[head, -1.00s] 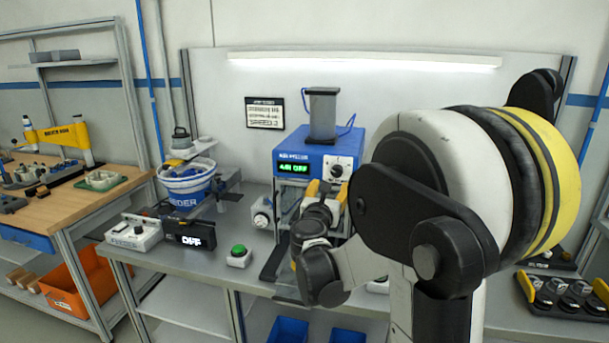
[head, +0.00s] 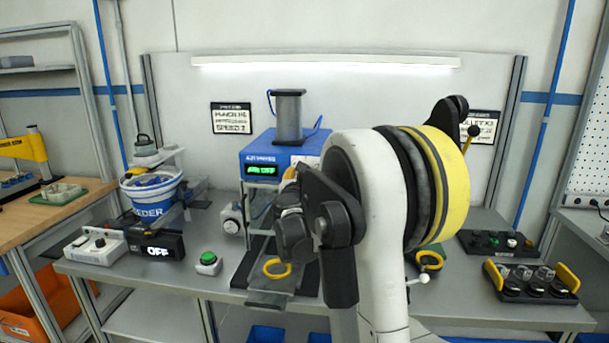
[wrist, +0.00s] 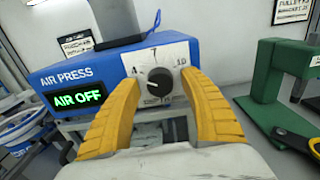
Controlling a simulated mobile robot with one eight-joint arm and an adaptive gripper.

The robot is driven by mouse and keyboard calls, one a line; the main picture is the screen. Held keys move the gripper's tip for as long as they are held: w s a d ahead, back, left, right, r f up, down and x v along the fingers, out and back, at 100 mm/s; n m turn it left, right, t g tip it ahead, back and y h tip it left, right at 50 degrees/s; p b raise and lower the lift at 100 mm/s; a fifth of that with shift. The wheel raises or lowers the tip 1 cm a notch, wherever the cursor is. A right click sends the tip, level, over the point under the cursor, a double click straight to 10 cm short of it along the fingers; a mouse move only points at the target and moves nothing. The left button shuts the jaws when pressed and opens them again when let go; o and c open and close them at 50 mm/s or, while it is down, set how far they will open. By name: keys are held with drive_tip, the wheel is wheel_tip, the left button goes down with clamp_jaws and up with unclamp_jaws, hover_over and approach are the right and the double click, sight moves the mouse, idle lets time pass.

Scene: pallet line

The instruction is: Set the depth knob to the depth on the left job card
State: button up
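The black depth knob (wrist: 159,80) is on the white dial plate (wrist: 178,56) of the blue air press; marks like 4, 7 and 10 surround it. Its pointer direction is too small to tell. My gripper (wrist: 160,85) has its yellow fingers apart, one on each side below the knob in the wrist view; I cannot tell if they touch it. In the head view my arm hides the knob. The left job card (head: 231,117) hangs on the back panel; its small print is not surely readable. A right card (head: 480,126) is partly covered by my arm.
The press display (wrist: 78,98) reads AIR OFF. A green frame (wrist: 270,75) stands right of the press. On the bench are a blue-white bucket (head: 150,194), an OFF display box (head: 157,246), a green button (head: 208,259) and a yellow-handled tray (head: 530,283).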

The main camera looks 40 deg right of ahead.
clamp_jaws()
drive_tip(key=shift+m, duration=0.4)
drive_tip(key=m+p, duration=0.3)
drive_tip(key=m, duration=1.9)
drive_tip(key=shift+m, duration=0.4)
